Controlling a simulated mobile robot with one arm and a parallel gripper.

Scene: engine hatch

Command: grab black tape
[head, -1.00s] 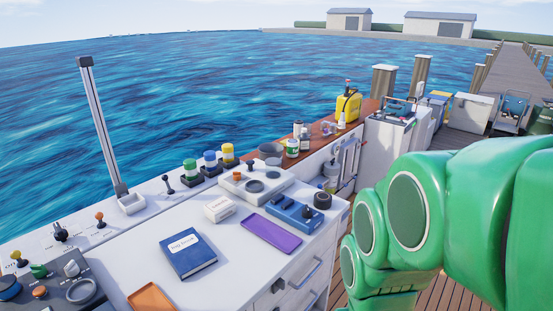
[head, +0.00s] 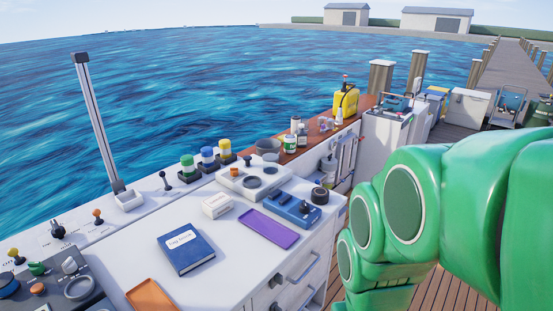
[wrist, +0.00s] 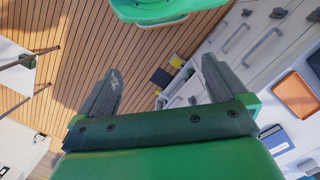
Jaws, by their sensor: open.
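A black tape roll (head: 320,195) lies on the white counter (head: 215,277), near its right edge, beside a blue device with a knob (head: 291,207). I cannot make it out in the wrist view. My gripper (wrist: 161,82) shows in the wrist view with its two dark fingers wide apart and nothing between them. It points over the wooden deck (wrist: 150,45), beside the cabinet fronts. In the head view my green arm fills the right side, and the gripper itself is hidden.
The counter holds a purple tray (head: 268,228), a blue log book (head: 186,250), a white box (head: 217,206) and an orange tray (head: 152,297). Several bottles and a yellow canister (head: 345,101) stand on the wooden ledge beyond. Drawer handles (head: 303,266) stick out on the cabinet front.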

